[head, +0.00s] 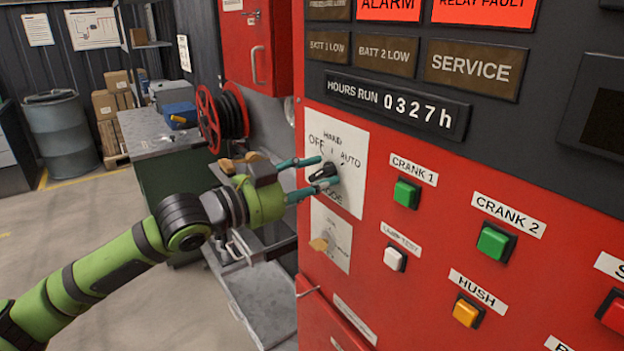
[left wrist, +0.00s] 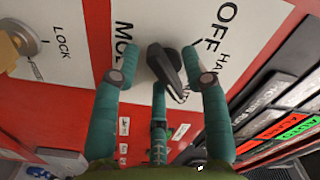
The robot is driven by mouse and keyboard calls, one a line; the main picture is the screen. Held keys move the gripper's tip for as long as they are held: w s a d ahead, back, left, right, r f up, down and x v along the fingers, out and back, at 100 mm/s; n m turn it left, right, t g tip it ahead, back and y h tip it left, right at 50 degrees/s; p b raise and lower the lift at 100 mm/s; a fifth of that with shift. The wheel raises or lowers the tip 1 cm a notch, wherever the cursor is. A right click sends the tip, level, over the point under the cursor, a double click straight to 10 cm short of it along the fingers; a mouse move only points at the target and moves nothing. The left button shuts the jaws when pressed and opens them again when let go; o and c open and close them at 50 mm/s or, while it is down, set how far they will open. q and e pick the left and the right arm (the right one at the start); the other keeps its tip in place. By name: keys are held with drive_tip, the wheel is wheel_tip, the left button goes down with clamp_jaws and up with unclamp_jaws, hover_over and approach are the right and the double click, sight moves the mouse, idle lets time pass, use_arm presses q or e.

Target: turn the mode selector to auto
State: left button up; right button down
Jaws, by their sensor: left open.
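The mode selector is a black knob (head: 322,173) on a white plate (head: 350,185) marked OFF, HAND, AUTO and MODE on the red panel. It also shows in the left wrist view as a black bar-shaped knob (left wrist: 166,66). My left gripper (head: 327,171) is at the plate, with its teal fingers apart around the knob. In the left wrist view the open fingers (left wrist: 160,82) stand on either side of the knob, with a third finger below. I cannot tell whether any finger touches it. The AUTO label is mostly hidden there, and the knob's exact setting is unclear. My right gripper is out of view.
Below the selector is a smaller plate with a tan knob (head: 319,244). Right of it are green CRANK 1 (head: 406,193) and CRANK 2 (head: 495,241) buttons, a white lamp test button (head: 394,258) and a yellow HUSH button (head: 467,311). A hose reel (head: 222,118) stands behind, left.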

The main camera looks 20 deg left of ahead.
use_arm(q)
drive_tip(key=v, duration=0.7)
drive_tip(key=shift+s+a, duration=0.15)
drive_tip(key=shift+s, duration=0.05)
idle(0.4)
